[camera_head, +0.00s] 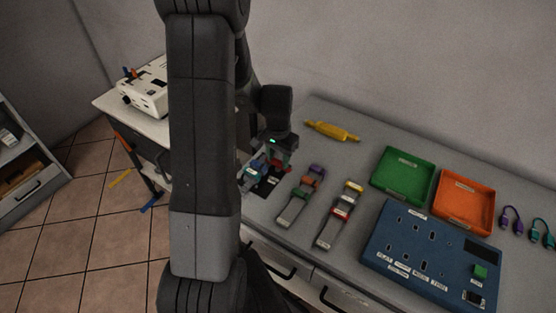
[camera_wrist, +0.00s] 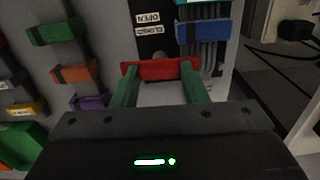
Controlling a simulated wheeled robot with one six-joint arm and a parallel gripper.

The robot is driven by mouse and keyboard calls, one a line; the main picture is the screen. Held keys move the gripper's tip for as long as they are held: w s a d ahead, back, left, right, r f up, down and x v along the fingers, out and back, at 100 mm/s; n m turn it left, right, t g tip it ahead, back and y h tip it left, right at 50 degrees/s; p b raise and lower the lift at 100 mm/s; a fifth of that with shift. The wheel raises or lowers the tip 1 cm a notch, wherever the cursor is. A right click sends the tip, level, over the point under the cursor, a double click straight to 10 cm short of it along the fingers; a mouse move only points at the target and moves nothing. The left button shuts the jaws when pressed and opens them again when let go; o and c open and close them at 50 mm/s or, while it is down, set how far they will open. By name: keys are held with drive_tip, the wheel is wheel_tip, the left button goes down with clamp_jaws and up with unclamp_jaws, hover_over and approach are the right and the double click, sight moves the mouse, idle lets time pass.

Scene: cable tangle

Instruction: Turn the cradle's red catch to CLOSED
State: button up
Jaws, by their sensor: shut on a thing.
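The red catch (camera_wrist: 157,70) is a red bar lying crosswise between the green fingertips of my gripper (camera_wrist: 160,82) in the wrist view. My gripper is shut on it. A black plate (camera_wrist: 149,45) beyond it carries white labels reading OPEN and CLOSED, upside down here, with the CLOSED label nearer the bar. A blue clip (camera_wrist: 204,31) around grey cables lies just right of the plate. In the head view my gripper (camera_head: 279,166) is low over the black plate (camera_head: 267,187) at the bench's left end. The catch is mostly hidden there.
Cable strips with coloured clips (camera_head: 298,198) (camera_head: 339,214) lie right of the cradle. A yellow tool (camera_head: 332,131), green tray (camera_head: 403,162), orange tray (camera_head: 465,204) and blue socket panel (camera_head: 421,258) are farther off. A side table with a white machine (camera_head: 147,93) stands left.

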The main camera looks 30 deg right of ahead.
sight(278, 160)
idle(0.3)
drive_tip(key=o, duration=1)
drive_tip(key=shift+r, duration=0.1)
wheel_tip(278, 160, up, 14)
drive_tip(key=shift+f+b, duration=0.15)
drive_tip(key=shift+b, duration=0.15)
drive_tip(key=shift+f, duration=0.1)
wheel_tip(278, 160, down, 14)
drive_tip(key=shift+r+p, duration=0.15)
drive_tip(key=shift+p, duration=0.15)
